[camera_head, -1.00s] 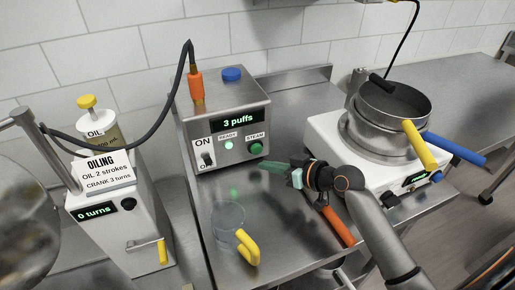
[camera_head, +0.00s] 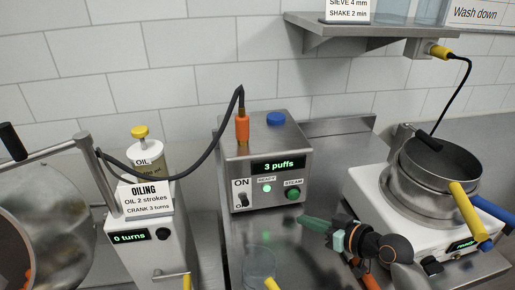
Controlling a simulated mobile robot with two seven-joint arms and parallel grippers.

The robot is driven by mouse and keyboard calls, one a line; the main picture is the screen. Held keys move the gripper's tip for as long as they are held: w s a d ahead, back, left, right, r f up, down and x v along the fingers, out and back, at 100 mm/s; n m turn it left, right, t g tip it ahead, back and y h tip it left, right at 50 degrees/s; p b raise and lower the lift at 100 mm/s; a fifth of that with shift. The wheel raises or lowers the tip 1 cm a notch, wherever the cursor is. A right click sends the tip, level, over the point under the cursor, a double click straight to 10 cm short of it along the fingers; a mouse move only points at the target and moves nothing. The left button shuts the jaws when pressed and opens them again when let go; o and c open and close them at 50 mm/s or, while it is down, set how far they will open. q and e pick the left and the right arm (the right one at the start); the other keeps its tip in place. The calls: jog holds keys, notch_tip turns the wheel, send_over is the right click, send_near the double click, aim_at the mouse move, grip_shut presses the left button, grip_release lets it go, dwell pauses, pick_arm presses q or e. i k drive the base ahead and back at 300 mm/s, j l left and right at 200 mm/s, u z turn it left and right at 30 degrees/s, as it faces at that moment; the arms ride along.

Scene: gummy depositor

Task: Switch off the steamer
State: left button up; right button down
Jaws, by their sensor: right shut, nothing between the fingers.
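The steamer is a grey metal box (camera_head: 233,150) on the steel counter, with a display reading "3 puffs". Its toggle switch (camera_head: 243,200) is at the lower left of the front, under an "ON" label; the lever's position is too small to tell. The READY light (camera_head: 267,188) glows green. A green STEAM button (camera_head: 293,194) is to its right. My right gripper (camera_head: 305,221), with green fingers, is shut and empty. It is in front of the steamer, below the STEAM button and to the right of the switch. My left gripper is not in view.
An orange plug (camera_head: 242,128) with a black hose and a blue cap (camera_head: 276,118) top the steamer. A clear cup (camera_head: 259,262) stands in front. The oiling machine (camera_head: 150,215) is left, a white heater with a pan (camera_head: 440,165) right. A shelf (camera_head: 350,32) hangs above.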

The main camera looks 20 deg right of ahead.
aim_at(245, 201)
jog(key=k+l, duration=0.65)
jog(key=k, duration=0.25)
